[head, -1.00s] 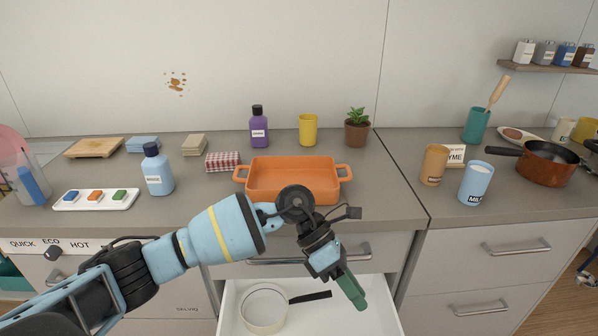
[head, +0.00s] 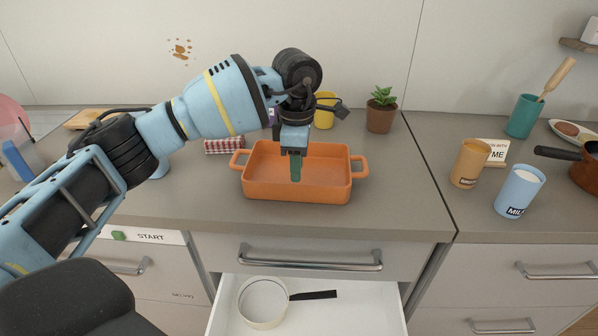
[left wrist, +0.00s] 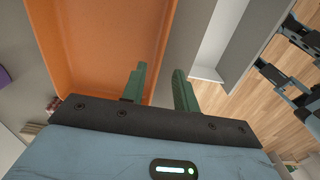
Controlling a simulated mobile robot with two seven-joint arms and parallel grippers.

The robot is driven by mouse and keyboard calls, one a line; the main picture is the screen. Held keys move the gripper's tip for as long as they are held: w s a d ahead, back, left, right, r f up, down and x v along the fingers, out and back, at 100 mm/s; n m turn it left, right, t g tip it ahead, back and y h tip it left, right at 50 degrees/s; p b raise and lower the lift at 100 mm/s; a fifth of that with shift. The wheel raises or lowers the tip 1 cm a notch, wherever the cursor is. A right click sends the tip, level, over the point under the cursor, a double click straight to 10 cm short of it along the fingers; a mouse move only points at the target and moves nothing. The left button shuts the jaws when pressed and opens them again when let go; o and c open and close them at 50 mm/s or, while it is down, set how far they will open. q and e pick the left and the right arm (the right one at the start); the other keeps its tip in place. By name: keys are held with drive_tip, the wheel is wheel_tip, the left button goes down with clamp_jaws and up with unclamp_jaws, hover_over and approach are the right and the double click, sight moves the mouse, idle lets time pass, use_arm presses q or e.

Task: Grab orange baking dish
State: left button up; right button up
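The orange baking dish (head: 255,185) sits upright on the grey counter, with a loop handle at its left and right ends. It also shows large in the left wrist view (left wrist: 85,40). My left gripper (head: 295,170) points down in front of the dish's interior in the head view. In the left wrist view its two green fingers (left wrist: 158,88) are apart with nothing held between them. One finger overlaps the dish's inside, and the other lies past its edge. I cannot tell how high the tips are. My right gripper is not in view.
An open white drawer (head: 360,310) below the dish holds a saucepan (head: 263,302). A yellow cup (head: 325,112) and potted plant (head: 381,110) stand behind. A brown cup (head: 469,162) and blue milk cup (head: 519,190) stand right. The counter right of the dish is clear.

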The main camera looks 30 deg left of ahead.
sight(295, 185)
use_arm(q)
drive_tip(key=shift+f, duration=0.5)
drive_tip(key=shift+s+a+f, duration=0.1)
drive_tip(key=shift+f, duration=1.2)
drive_tip(key=shift+a+f, duration=0.1)
drive_tip(key=shift+f, duration=1.2)
clamp_jaws()
drive_tip(key=shift+r, duration=0.1)
